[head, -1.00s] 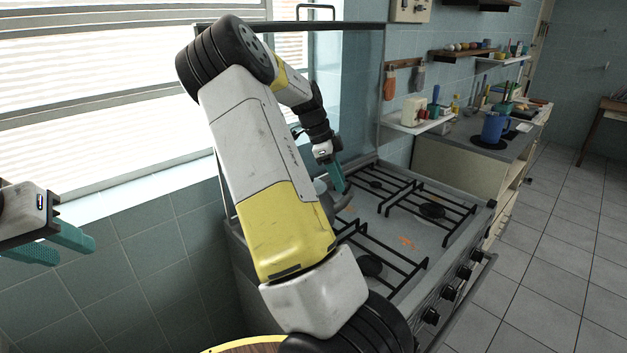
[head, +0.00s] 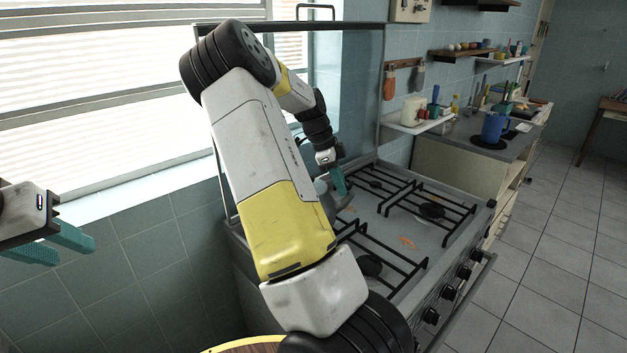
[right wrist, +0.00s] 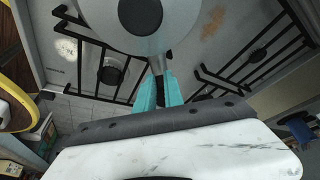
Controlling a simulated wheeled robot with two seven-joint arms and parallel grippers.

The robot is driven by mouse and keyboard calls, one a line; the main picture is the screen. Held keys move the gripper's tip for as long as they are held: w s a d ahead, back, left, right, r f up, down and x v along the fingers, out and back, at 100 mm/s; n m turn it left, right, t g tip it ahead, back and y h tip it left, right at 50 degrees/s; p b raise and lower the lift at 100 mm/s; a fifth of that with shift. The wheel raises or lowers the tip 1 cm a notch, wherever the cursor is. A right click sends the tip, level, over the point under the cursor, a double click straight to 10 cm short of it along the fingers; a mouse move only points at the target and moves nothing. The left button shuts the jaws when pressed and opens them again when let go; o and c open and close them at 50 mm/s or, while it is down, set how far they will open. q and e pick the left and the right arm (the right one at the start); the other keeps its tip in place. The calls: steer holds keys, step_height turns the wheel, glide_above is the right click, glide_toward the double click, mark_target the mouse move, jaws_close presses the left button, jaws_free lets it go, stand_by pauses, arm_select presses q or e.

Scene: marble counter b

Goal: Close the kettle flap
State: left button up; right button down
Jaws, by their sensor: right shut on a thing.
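A grey kettle (head: 322,187) stands at the back left of the stove, mostly hidden behind my right arm in the head view. In the right wrist view, its round grey body (right wrist: 185,22) with a dark round centre fills the top. My right gripper (head: 338,184) is at the kettle's side. Its teal fingers (right wrist: 158,92) are shut on a narrow grey part (right wrist: 158,65) that sticks out from the kettle, seemingly its spout end. I cannot tell how far the flap is open. My left gripper (head: 62,245) is open and empty at the left, away from the stove.
The stove (head: 425,245) has black grates (head: 432,211) around the kettle and knobs along its front. A raised glass lid (head: 360,95) stands behind it. A blue jug (head: 495,127) stands on the far counter. A round wooden top with a yellow rim (head: 245,347) is at the bottom.

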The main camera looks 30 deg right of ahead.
mark_target(353, 194)
steer(key=shift+d+r, duration=0.1)
steer(key=y, duration=0.1)
steer(key=t+y, duration=0.2)
steer(key=shift+s+d+r, duration=0.25)
steer(key=shift+s+d, duration=0.1)
steer(key=shift+d, duration=0.05)
steer(key=t+y, duration=0.2)
steer(key=y, duration=0.1)
steer(key=t+y, duration=0.1)
steer(key=shift+s+d+y, duration=0.35)
steer(key=shift+d+y, duration=0.05)
steer(key=t+y, duration=0.3)
steer(key=shift+s+d+f+y, duration=0.25)
steer(key=shift+d+f+y, duration=0.05)
steer(key=shift+d+y, duration=0.1)
steer(key=t+y, duration=0.1)
steer(key=y, duration=0.1)
steer(key=t+y, duration=0.2)
steer(key=shift+s+d+f+y, duration=0.15)
steer(key=shift+f+y, duration=0.25)
steer(key=c, duration=1.4)
jaws_free()
steer(key=shift+c, duration=0.2)
steer(key=shift+r, duration=0.1)
